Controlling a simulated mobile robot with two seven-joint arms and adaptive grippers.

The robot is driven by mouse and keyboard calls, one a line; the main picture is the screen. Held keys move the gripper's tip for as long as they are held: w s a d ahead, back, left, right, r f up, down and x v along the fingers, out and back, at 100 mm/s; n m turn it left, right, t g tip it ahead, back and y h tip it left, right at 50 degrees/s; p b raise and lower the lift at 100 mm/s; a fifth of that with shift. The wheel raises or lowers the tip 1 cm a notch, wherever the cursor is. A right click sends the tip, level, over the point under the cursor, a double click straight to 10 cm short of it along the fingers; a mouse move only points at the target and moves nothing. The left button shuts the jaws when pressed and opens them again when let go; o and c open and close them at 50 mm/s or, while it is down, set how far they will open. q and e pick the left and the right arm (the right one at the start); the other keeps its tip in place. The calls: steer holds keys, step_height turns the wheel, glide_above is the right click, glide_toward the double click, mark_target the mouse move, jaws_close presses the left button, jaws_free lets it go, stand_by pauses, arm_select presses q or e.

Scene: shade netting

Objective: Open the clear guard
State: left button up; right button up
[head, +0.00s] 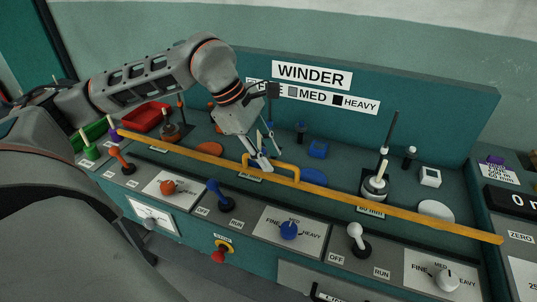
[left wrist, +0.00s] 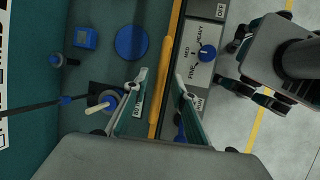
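The clear guard shows mainly by its long yellow front bar (head: 375,208), which runs low across the console behind the front row of switches. Its transparent sheet is hard to make out. A yellow loop handle (head: 285,168) stands at the middle of the bar. My left gripper (head: 262,163) is down at the left part of this handle. In the left wrist view its two fingers (left wrist: 160,92) are apart, with the yellow bar (left wrist: 174,40) passing between them. Whether they touch it I cannot tell. My right gripper does not show clearly in either view.
Behind the bar stand spindles (head: 375,187), a blue disc (head: 313,177) and a white disc (head: 436,211). Levers, including a blue one (head: 225,197), and knobs such as a blue one (head: 289,230) rise in front. The WINDER panel (head: 380,90) stands behind.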

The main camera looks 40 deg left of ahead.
mark_target(267, 177)
arm_select(q)
steer(key=shift+c, duration=0.2)
jaws_close()
step_height(267, 177, down, 8)
steer(key=b, duration=0.3)
steer(key=shift+r, duration=0.2)
steer(key=shift+f+b, duration=0.3)
steer(key=shift+f, duration=0.05)
steer(key=shift+r, duration=0.2)
steer(key=shift+o, duration=0.2)
jaws_free()
